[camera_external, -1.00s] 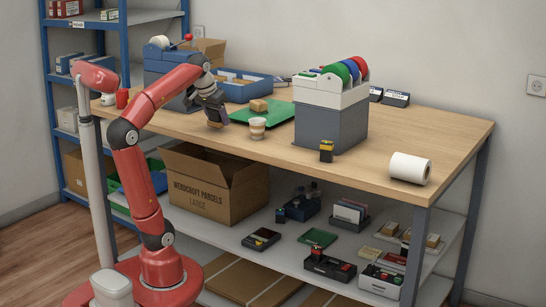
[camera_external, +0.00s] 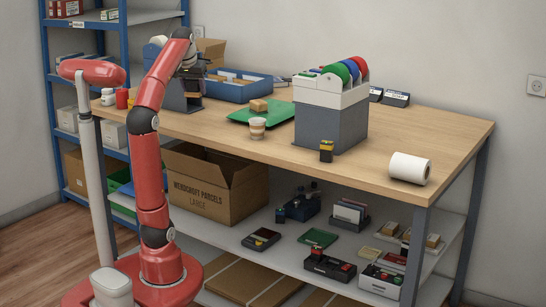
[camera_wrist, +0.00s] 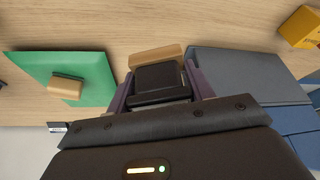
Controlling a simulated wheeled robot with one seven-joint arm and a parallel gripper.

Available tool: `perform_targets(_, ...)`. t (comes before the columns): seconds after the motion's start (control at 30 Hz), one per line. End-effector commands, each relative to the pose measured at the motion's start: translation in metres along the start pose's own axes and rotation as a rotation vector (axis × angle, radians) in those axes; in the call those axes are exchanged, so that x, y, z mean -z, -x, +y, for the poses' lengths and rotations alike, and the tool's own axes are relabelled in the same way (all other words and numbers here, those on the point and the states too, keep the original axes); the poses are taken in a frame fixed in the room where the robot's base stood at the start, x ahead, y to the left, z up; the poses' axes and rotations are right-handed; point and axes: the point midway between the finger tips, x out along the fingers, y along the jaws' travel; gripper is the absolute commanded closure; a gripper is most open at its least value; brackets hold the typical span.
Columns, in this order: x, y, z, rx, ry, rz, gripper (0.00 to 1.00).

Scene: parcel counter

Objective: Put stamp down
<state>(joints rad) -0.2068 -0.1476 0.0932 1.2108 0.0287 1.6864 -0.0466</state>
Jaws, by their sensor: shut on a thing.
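My gripper (camera_wrist: 160,88) is shut on a black block-shaped stamp (camera_wrist: 160,78), held between its purple fingers in the wrist view. A tan piece (camera_wrist: 156,56) shows just beyond the stamp; I cannot tell whether it belongs to it. In the external view my gripper (camera_external: 191,88) is over the left end of the counter, in front of the blue-grey bin, and the stamp is hard to make out there. Whether the stamp touches anything below is not clear.
A blue tray (camera_external: 233,92) stands behind. A grey tape-roll holder (camera_external: 325,120) stands mid-counter. The front right counter is mostly clear, beside a paper roll (camera_external: 410,168).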

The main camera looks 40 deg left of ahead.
Motion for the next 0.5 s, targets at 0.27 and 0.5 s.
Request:
perform_targets(0.27, 0.013, -0.015, -0.115, 0.134, 0.313, 0.002, 0.70)
perform_targets(0.5, 0.004, -0.029, -0.147, 0.171, 0.397, 0.000, 0.70)
